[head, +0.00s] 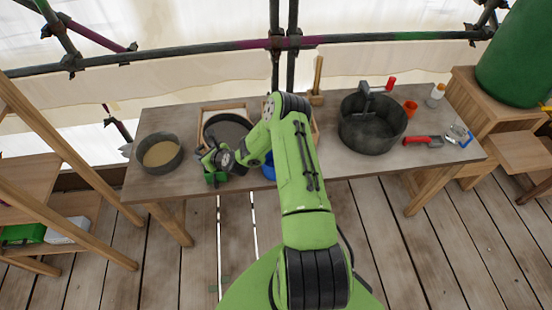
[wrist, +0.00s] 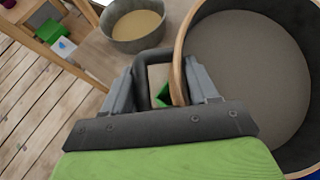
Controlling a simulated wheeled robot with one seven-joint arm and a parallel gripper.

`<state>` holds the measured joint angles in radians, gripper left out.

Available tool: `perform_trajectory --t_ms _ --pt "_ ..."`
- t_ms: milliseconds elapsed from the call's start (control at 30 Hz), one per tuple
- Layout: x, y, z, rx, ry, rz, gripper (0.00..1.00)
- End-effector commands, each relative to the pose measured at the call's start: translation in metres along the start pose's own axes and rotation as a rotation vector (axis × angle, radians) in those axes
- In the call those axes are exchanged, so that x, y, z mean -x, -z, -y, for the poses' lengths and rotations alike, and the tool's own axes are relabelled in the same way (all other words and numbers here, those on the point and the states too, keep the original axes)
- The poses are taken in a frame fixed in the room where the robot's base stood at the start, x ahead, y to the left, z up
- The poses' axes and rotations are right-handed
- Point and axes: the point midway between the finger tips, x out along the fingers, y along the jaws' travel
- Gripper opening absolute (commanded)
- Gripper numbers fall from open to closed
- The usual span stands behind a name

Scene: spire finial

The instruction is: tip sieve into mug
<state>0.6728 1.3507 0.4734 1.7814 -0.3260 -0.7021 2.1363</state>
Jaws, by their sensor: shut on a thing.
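The sieve (wrist: 250,70) is a large round vessel with a wooden rim and a grey-brown inside, at the right of the wrist view. I cannot tell whether that inside is bare mesh or fill. In the head view the sieve (head: 227,129) seems to be the dark round thing beside my wrist, partly hidden by my arm. My gripper (wrist: 166,88) is shut on the sieve's near rim, which runs between the fingers; in the head view my gripper (head: 209,158) is at its lower left. A blue thing (head: 268,167) shows beside my arm, mostly hidden; I cannot tell whether it is the mug.
A grey pan (head: 160,153) with tan fill stands at the table's left end, also in the wrist view (wrist: 137,26). A large dark pot (head: 372,124), an orange cup (head: 410,108), a red-handled tool (head: 423,140) and a white bottle (head: 435,95) stand right. Shelving (head: 40,165) is left.

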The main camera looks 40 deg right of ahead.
Motion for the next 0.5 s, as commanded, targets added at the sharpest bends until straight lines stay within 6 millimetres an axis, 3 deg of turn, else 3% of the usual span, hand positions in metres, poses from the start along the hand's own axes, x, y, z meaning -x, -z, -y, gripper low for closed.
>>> perform_trajectory --t_ms 33,133,500 --pt "-0.003 0.01 0.002 -0.01 -0.005 0.02 0.1" --pt "0.003 0.011 0.006 -0.033 -0.017 0.061 0.1" --pt "0.04 -0.003 0.021 -0.117 -0.061 0.223 0.1"
